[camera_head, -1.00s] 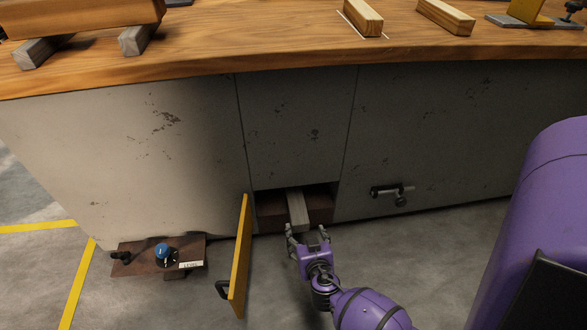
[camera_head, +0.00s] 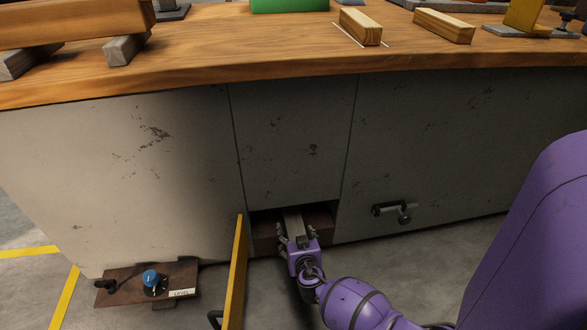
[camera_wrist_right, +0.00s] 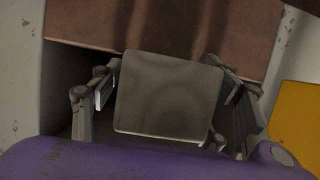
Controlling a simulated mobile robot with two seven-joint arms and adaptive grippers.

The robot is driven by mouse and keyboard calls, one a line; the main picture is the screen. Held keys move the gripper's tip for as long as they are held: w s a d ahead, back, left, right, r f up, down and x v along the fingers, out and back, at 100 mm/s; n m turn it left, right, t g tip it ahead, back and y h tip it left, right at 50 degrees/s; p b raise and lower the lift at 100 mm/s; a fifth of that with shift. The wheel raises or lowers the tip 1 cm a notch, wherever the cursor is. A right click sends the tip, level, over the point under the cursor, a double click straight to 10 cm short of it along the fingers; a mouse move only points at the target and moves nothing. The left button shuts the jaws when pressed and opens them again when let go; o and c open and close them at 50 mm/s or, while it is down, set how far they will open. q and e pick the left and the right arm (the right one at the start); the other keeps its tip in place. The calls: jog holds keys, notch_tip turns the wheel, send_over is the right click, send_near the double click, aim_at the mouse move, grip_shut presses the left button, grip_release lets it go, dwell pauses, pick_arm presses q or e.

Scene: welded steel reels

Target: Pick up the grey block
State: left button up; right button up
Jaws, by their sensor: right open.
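The grey block (camera_head: 294,223) lies in the low opening in the front of the bench, end towards me. It also fills the middle of the right wrist view (camera_wrist_right: 168,95). My right gripper (camera_head: 297,232) is at the opening, with its fingers on either side of the block's near end. In the right wrist view the open fingers (camera_wrist_right: 168,100) flank the block, with a visible gap on the left; the right finger is close to it, and I cannot tell if it touches. My left gripper is not in view.
A yellow door (camera_head: 236,272) stands open just left of the gripper. A brown panel with a blue knob (camera_head: 151,278) sits further left. A black handle (camera_head: 391,210) sticks out to the right. Wooden blocks (camera_head: 360,27) lie on the benchtop (camera_head: 230,58).

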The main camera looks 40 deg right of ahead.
jog(key=c, duration=1.5)
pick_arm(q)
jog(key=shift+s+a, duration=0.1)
pick_arm(e)
jog(key=shift+r, duration=0.15)
